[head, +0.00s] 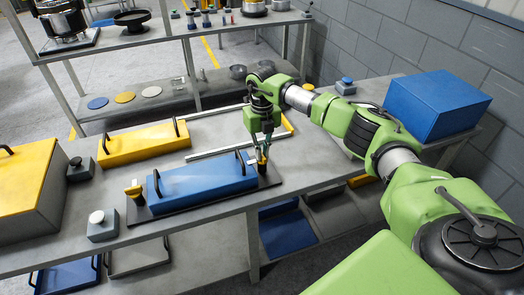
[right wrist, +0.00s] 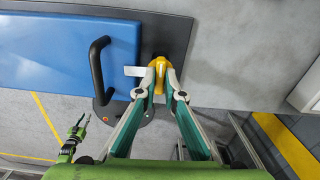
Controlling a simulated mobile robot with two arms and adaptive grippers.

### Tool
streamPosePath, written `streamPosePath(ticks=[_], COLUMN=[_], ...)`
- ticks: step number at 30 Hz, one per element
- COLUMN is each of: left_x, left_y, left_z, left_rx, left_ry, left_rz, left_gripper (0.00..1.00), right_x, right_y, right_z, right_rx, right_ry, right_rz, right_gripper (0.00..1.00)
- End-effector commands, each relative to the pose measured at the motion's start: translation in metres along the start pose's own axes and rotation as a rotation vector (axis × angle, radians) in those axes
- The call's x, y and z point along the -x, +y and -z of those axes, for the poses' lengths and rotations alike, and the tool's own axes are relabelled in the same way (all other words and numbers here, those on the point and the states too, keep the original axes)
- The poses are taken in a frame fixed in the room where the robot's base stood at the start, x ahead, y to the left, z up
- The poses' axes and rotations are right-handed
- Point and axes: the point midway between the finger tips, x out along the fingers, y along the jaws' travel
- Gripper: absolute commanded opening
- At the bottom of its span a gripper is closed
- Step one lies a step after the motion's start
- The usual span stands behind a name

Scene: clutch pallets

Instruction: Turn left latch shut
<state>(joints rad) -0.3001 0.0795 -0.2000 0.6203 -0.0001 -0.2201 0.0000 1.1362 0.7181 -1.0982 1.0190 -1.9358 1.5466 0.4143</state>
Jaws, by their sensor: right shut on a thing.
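A blue clutch pallet (head: 205,178) with black handles lies on a dark base plate (head: 271,179) on the grey table. A yellow latch (head: 134,190) stands at its left end in the head view. Another yellow latch (right wrist: 158,62) is at the right end. My right gripper (head: 264,148) points down at that right-end latch. In the right wrist view its fingertips (right wrist: 160,90) are closed around the latch's yellow knob. A pale tab (right wrist: 133,71) reaches from the latch over the blue edge. A small green arm end, apparently my left gripper (right wrist: 76,130), shows in the wrist view; its jaws are unclear.
A yellow pallet (head: 143,146) lies behind the blue one, and a large yellow box (head: 22,200) stands at the left. A blue box (head: 437,104) is at the back right. A shelf rises behind.

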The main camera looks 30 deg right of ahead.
Motion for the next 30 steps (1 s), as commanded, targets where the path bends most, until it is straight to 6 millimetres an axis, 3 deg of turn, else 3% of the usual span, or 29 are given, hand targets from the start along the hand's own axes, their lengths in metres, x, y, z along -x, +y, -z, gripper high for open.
streamPosePath(ticks=[20, 23, 30], left_x=[0.0014, 0.0014, 0.0013], left_y=[-0.0003, -0.0003, -0.0003], left_z=[0.0, 0.0, -0.0001], left_rx=[0.0, 0.0, 0.0], left_ry=[0.0, 0.0, 0.0], left_rz=[0.0, 0.0, 0.0], left_gripper=[0.25, 0.25, 0.25], right_x=[0.0011, 0.001, 0.0005], right_y=[-0.0004, -0.0004, -0.0002], right_z=[-0.001, -0.001, -0.0005], right_rx=[-0.068, -0.068, -0.066], right_ry=[-0.003, -0.003, -0.001], right_rz=[0.0, 0.0, 0.0], right_gripper=[0.0, 0.26, 0.26])
